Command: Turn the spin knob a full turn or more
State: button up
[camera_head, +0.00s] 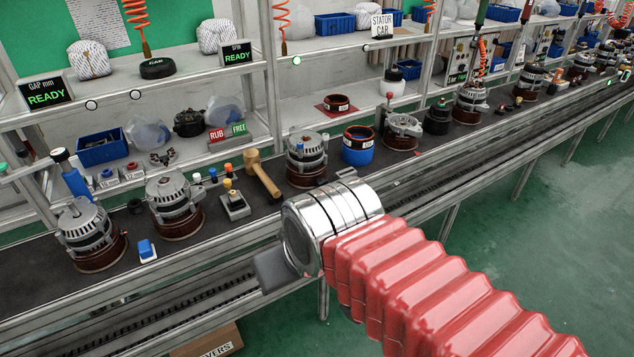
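A display reading SPIN READY (237,54) stands on the shelf above the bench. Below it is a red and green sign reading RUB and FREE (228,133). I cannot make out for certain which part is the spin knob. An alternator (306,160) stands upright on the dark bench strip, right of a wooden mallet. My arm comes in from the lower right. My gripper (270,269) shows only as a grey block past the silver wrist, over the bench's front rail. Its fingertips are hidden, and nothing shows held in it.
More alternators (175,207) stand along the bench. The wooden mallet (262,175), a small lever stand (234,204) and a blue-wrapped ring (358,147) are near the wrist. Shelf posts (268,80) rise behind the bench. The green floor (520,230) at right is clear.

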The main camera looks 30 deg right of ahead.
aim_at(320, 181)
jog(key=i, duration=0.85)
jog(key=z, duration=0.05)
